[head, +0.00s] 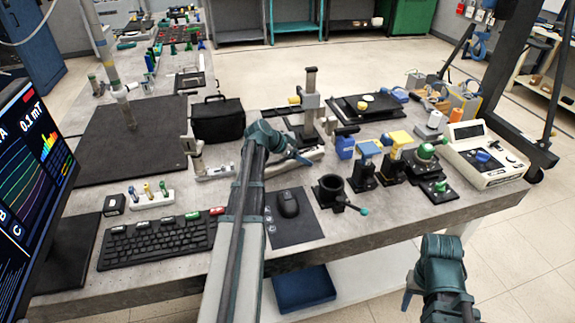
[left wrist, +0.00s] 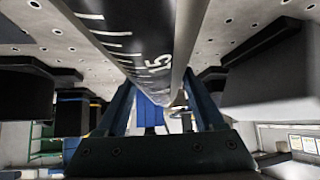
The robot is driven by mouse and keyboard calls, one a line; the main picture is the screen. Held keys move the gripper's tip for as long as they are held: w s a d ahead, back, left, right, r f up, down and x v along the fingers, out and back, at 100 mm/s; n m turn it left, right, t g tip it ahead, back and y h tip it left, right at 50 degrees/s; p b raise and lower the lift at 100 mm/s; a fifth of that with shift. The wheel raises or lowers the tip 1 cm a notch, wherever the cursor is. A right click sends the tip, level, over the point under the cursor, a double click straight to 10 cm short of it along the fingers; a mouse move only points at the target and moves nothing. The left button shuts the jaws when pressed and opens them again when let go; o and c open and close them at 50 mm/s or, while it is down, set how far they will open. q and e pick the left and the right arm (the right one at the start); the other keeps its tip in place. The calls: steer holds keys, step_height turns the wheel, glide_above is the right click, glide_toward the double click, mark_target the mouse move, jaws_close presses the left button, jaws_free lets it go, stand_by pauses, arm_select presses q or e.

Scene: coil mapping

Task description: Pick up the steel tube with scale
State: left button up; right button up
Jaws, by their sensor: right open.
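The steel tube with scale (left wrist: 150,45) fills the upper middle of the left wrist view. It is silver with a black band bearing white marks and the number 15. My left gripper (head: 293,157) is over the middle of the table in the head view. In the left wrist view the fingers of my left gripper (left wrist: 160,90) lie on either side of the tube. Whether both touch it cannot be told. In the head view the arm hides part of this spot. My right gripper (head: 438,262) is open and empty, off the table's front edge.
A black bag (head: 217,120) stands behind left.

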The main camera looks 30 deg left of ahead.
arm_select(q)
jaws_close()
steer(key=shift+r, duration=0.1)
stand_by(0.4)
step_height(320, 180, up, 10)
steer(key=p, duration=1)
